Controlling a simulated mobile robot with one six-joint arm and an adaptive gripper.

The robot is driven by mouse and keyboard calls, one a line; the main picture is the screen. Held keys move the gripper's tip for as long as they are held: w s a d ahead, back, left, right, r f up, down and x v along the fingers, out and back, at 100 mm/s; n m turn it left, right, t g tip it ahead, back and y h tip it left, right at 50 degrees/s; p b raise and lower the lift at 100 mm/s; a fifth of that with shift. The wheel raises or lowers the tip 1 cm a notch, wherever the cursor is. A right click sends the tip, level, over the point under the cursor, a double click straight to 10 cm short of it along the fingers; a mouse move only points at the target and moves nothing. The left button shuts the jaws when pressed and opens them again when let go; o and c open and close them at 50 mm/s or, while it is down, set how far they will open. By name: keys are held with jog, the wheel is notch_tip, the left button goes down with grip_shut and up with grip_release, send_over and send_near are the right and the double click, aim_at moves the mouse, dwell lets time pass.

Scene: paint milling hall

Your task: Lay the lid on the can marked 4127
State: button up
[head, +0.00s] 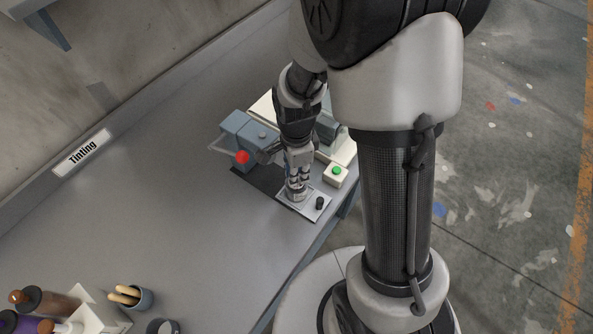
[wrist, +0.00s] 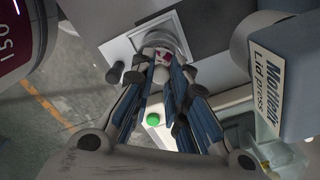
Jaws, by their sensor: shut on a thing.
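My gripper (head: 297,190) points down at the pale plate (head: 313,209) at the front of the lid press. In the wrist view its blue-grey fingers (wrist: 165,68) are shut around a small grey round can (wrist: 159,41) with a white and red label. The can is at the plate; I cannot tell whether it rests there or hangs just above. No number is readable on it, and I cannot make out a separate lid. The blue-grey lid press (head: 237,130) stands beside the gripper; its name label (wrist: 265,82) shows in the wrist view.
A box with a green button (head: 337,170) and a black knob (head: 320,203) are close to the gripper. A red knob (head: 242,157) is on the press. Bottles (head: 45,302) and a cup of wooden-handled tools (head: 131,297) stand at lower left. The bench middle (head: 170,210) is clear.

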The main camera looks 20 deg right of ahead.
jog(key=shift+f, duration=0.15)
jog(key=o, duration=0.8)
jog(key=shift+o, duration=0.2)
jog(key=o, duration=0.4)
jog(key=shift+o, duration=0.2)
jog(key=shift+r+p, duration=2.8)
jog(key=shift+r, duration=0.8)
